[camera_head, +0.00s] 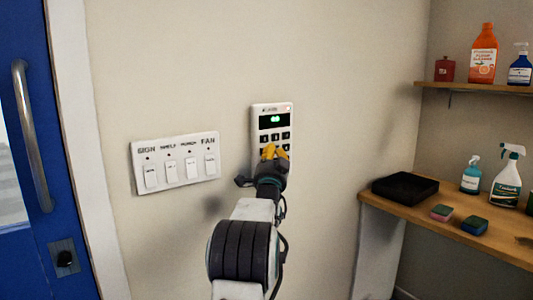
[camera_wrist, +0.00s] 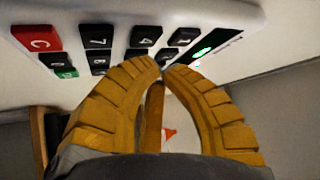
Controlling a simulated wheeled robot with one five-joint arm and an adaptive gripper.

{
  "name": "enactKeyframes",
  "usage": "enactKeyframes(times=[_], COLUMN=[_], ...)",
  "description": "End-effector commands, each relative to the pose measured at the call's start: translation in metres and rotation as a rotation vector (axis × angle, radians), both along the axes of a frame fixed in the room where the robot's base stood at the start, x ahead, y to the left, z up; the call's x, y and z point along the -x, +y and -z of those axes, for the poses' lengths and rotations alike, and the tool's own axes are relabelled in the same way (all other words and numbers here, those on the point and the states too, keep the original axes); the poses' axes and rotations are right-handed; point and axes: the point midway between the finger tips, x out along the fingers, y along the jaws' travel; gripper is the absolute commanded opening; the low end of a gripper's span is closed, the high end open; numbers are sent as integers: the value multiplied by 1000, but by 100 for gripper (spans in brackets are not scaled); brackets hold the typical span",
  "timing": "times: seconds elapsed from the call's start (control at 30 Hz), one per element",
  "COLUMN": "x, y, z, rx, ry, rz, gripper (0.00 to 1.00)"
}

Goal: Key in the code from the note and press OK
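A white keypad (camera_head: 286,111) is on the wall, with dark keys and a dark display (camera_head: 275,120) showing small green characters I cannot read. In the wrist view the keypad (camera_wrist: 190,14) runs along the top, tilted, with dark number keys, a red C key (camera_wrist: 38,38) and a green key (camera_wrist: 66,72) whose label is unclear. My gripper (camera_head: 268,152) is in front of the lower keys and hides them in the head view. Its yellow fingers (camera_wrist: 165,68) are shut, tips together near the dark keys, holding nothing visible. Whether they touch a key cannot be told. No note is recognisable.
A white panel of labelled switches (camera_head: 175,162) is on the wall left of the keypad. A blue door (camera_head: 40,235) with a handle is at far left. At right, a wooden counter (camera_head: 400,212) holds a black tray (camera_head: 405,188), sponges and spray bottles. A shelf (camera_head: 470,88) holds more bottles.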

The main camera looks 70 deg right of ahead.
Motion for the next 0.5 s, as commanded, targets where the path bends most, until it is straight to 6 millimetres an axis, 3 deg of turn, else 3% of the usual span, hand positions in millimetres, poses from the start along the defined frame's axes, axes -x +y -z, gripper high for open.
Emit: enactKeyframes(times=[0.5], x=[-7], y=[-3], z=[2], rx=[2], ry=[3], rz=[-7], gripper=[0])
